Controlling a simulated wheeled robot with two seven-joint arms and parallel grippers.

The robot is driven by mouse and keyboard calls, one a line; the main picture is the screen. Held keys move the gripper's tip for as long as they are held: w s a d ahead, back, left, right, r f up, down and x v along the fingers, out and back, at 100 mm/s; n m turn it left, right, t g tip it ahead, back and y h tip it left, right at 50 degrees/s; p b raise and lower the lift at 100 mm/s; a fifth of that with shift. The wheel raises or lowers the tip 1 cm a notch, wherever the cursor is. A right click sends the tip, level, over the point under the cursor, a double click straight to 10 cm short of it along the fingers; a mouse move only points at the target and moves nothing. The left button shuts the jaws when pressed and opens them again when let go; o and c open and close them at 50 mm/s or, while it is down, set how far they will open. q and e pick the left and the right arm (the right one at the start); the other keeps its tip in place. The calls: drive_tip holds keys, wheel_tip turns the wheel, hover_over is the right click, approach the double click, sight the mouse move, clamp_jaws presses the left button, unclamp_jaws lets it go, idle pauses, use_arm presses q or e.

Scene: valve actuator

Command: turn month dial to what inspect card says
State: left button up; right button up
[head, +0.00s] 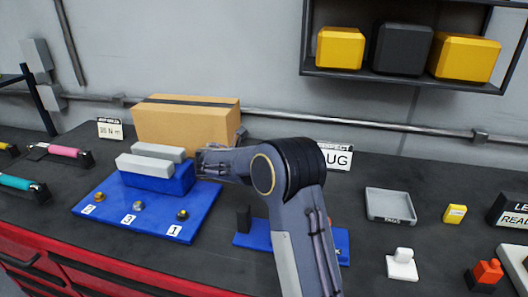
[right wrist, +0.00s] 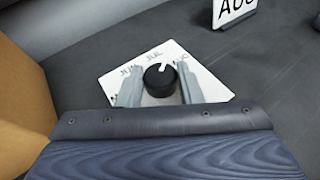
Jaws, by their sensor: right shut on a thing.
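The inspect card (head: 337,157) stands behind my right arm in the head view, its left part covered and "UG" readable. In the right wrist view the card (right wrist: 236,8) is cut off at the top edge and reads "AUG". The month dial has a round black knob (right wrist: 158,80) with a white pointer mark on a white plate (right wrist: 112,82). "JUN", "JUL" and "AUG" show on the plate. The pointer lies between "JUL" and "AUG", nearer "AUG". My right gripper (right wrist: 160,86) is shut on the knob, one finger on each side. The head view hides the dial behind my arm. My left gripper is out of view.
A cardboard box (head: 186,124) stands left of my right arm. A blue base with numbered knobs (head: 150,224) lies in front of it. A grey tray (head: 390,205), a yellow block (head: 454,214) and a white piece (head: 402,264) are on the right.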

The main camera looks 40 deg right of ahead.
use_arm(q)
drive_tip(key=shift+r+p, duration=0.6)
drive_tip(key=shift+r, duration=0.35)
use_arm(e)
drive_tip(key=shift+w+r+m+g, duration=0.1)
drive_tip(key=shift+m+g, duration=0.5)
drive_tip(key=shift+g, duration=0.1)
drive_tip(key=o, duration=1)
drive_tip(key=shift+d, duration=0.1)
drive_tip(key=b+v, duration=0.1)
drive_tip(key=v, duration=0.7)
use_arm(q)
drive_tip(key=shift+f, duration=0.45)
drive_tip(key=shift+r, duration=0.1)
